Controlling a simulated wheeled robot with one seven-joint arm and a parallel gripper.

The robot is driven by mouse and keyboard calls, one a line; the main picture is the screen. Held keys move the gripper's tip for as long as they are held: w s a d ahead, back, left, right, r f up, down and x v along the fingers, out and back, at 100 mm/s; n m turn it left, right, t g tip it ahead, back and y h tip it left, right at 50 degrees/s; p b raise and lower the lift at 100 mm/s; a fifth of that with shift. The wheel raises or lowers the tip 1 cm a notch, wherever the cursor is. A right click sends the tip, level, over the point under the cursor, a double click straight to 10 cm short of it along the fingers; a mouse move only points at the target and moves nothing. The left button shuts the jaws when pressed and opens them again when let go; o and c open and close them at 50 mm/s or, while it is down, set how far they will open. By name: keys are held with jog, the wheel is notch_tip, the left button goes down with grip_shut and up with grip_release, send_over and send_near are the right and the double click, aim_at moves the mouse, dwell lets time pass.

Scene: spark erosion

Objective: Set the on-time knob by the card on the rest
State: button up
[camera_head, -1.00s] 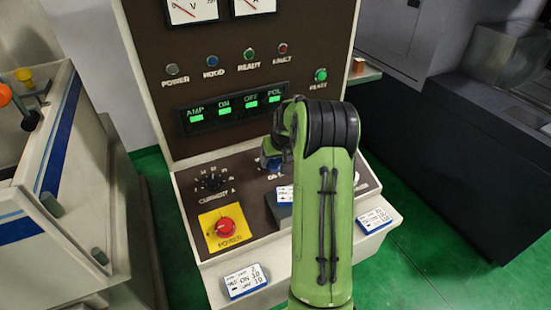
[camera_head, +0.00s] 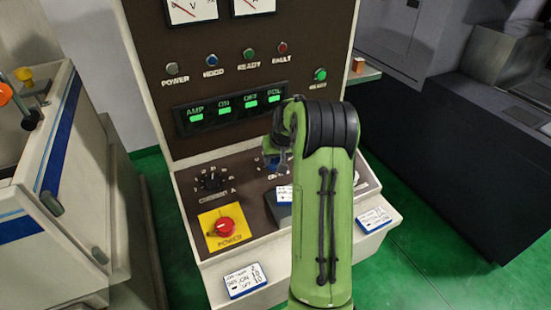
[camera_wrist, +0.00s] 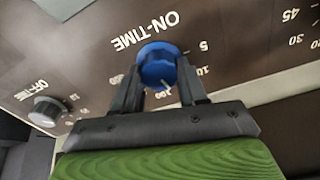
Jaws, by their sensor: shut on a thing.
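The blue on-time knob (camera_wrist: 158,62) is on the sloping panel, under the printed word ON-TIME in the wrist view. My gripper (camera_wrist: 157,72) is shut on it, one finger on each side. A pale mark on the knob's near edge points toward the numbers on the gripper side, close to what looks like 100.
Two other cards lie on the front ledge, one at left (camera_head: 245,281) and one at right (camera_head: 374,219). A red knob on a yellow plate (camera_head: 224,227) and the current knob (camera_head: 212,182) are to the left. The off-time knob (camera_wrist: 46,111) is beside my gripper.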

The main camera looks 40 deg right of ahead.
jog(key=m, duration=0.4)
jog(key=m+b, duration=0.1)
jog(key=m, duration=0.1)
jog(key=shift+s+a+f+m, duration=0.15)
jog(key=shift+f+m, duration=0.1)
jog(key=shift+m, duration=0.15)
jog(key=m, duration=0.6)
jog(key=shift+f+g, duration=0.1)
jog(key=shift+g, duration=0.3)
jog(key=shift+s+m, duration=0.1)
jog(key=shift+m, duration=0.3)
jog(key=o, duration=1.1)
jog(key=shift+s, duration=0.1)
jog(key=shift+c, duration=0.2)
jog(key=shift+w, duration=0.35)
jog(key=v, duration=1.5)
jog(key=shift+r, duration=0.35)
jog(key=shift+s+a, duration=0.1)
jog(key=shift+s, duration=0.05)
